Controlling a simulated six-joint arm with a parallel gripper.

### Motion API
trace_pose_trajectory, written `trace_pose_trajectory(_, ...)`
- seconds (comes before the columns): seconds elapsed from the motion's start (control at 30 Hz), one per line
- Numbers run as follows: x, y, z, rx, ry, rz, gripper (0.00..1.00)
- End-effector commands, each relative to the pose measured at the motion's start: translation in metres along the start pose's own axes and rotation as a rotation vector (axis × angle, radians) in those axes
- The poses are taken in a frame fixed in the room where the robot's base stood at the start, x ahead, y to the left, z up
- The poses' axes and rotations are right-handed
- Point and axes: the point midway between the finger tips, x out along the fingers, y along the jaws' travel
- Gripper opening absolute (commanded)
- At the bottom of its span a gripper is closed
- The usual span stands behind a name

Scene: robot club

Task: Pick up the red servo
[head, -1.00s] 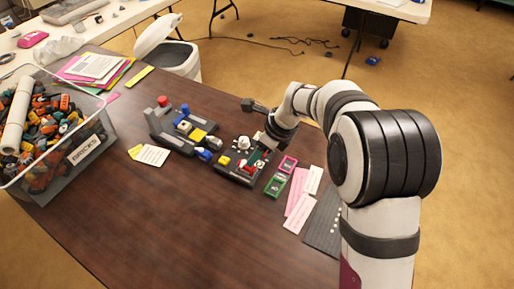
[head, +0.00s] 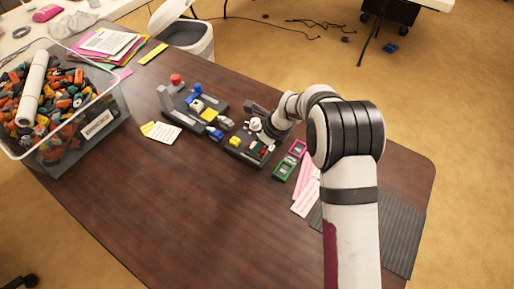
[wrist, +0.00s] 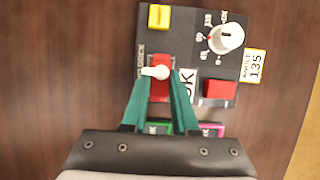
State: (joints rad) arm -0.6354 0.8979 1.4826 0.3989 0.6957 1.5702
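The red servo (wrist: 161,87), with a white horn on top, sits in the dark control panel (wrist: 195,15) in the wrist view. The panel also shows in the head view (head: 235,149). My gripper (wrist: 161,76) has its two green fingers on either side of the servo, tips close against its sides. I cannot tell whether they press on it or leave a thin gap. In the head view my arm's end is over the panel, and the fingertips are hard to make out.
Near the servo are a yellow button (wrist: 159,17), a white knob (wrist: 229,37) and a red switch (wrist: 220,90). Green (head: 284,170) and pink (head: 297,148) frames lie beside the panel. A second panel (head: 182,104) and a brick bin (head: 97,125) are left. The front tabletop is clear.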

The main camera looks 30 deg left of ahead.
Motion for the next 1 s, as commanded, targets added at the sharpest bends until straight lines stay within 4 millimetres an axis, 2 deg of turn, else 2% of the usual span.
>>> trace_pose_trajectory(0.03,0.0,0.0,0.0,0.0,0.0,0.0,0.14)
trace_pose_trajectory(0.1,0.0,0.0,0.0,0.0,0.0,0.0,0.01)
trace_pose_trajectory(0.13,0.0,0.0,0.0,0.0,0.0,0.0,0.0)
trace_pose_trajectory(0.57,-0.004,0.0,0.002,0.0,-0.001,0.0,0.0)
trace_pose_trajectory(0.67,-0.014,-0.001,0.006,-0.002,-0.001,-0.002,0.0)
trace_pose_trajectory(0.8,-0.038,-0.001,0.016,-0.002,-0.002,-0.003,0.0)
trace_pose_trajectory(1.0,-0.08,-0.011,-0.015,0.005,-0.001,-0.003,0.0)
